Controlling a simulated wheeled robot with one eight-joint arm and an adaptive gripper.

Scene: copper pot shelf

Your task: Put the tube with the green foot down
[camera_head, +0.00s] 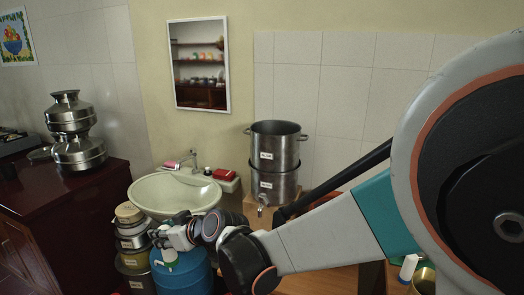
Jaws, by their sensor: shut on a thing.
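My gripper (168,244) is at the end of my arm, low and left of centre, in front of the sink and above a blue drum. It is shut on a small white tube with a green foot (169,257). The tube hangs below the fingers, its green end low, over or close to the top of the blue drum (186,278). The fingers cover part of the tube, and I cannot tell whether its foot touches the drum.
Stacked metal pots (131,240) stand just left of the drum. A pale green sink (172,193) is behind. Steel containers (276,160) stand at centre. Another small white tube (408,267) stands at lower right near a brass vessel (425,281). A dark red cabinet (55,205) is left.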

